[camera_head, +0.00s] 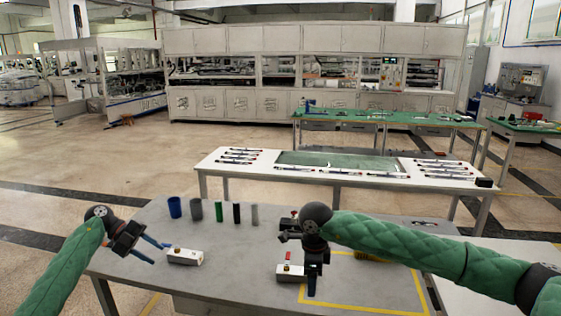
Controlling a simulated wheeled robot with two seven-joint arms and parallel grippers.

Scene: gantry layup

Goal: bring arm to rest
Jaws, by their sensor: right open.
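My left gripper (158,254) is above the left part of the grey table (150,285). Its two blue fingers are spread and nothing shows between them. A white block with a small brass-coloured top (185,257) lies just right of its fingertips, and I cannot tell whether they touch. My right gripper (312,284) points down over the table near the left edge of a yellow taped outline. It is open. A second white block (289,274) shows just left of it, partly hidden by it. My green-sleeved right arm stretches in from the right and covers part of the table.
A blue cup (174,207), a grey cup (196,210), a green cylinder (219,212), a black cylinder (237,213) and a light grey cylinder (255,215) stand in a row along the back. A white table (240,177) stands behind. The table's middle front is clear.

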